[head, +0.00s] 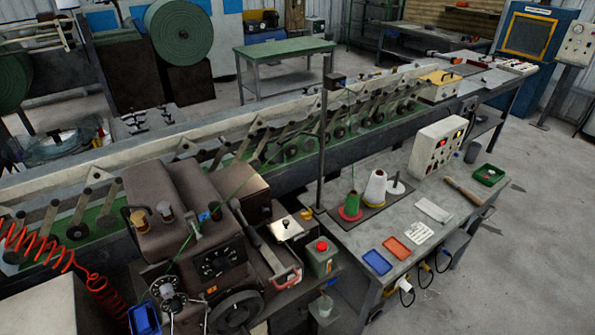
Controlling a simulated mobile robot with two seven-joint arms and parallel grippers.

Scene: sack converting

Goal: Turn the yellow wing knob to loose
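A sewing-type machine with a dark brown body (160,190) stands at the lower left. A small yellow knob (139,219) sits on its upper left side, beside a black loop. It is too small here to make out its wings or which setting it is turned to. A duller brass-coloured knob (165,209) and a blue piece (204,216) sit farther right on the machine. Neither of my grippers shows in the head view.
A red coiled hose (40,245) hangs left of the machine. A handwheel (234,312) and a red-capped green can (321,256) are at its front and right. A grey workbench (405,205) with thread cones stands right. Open floor (500,270) lies beyond.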

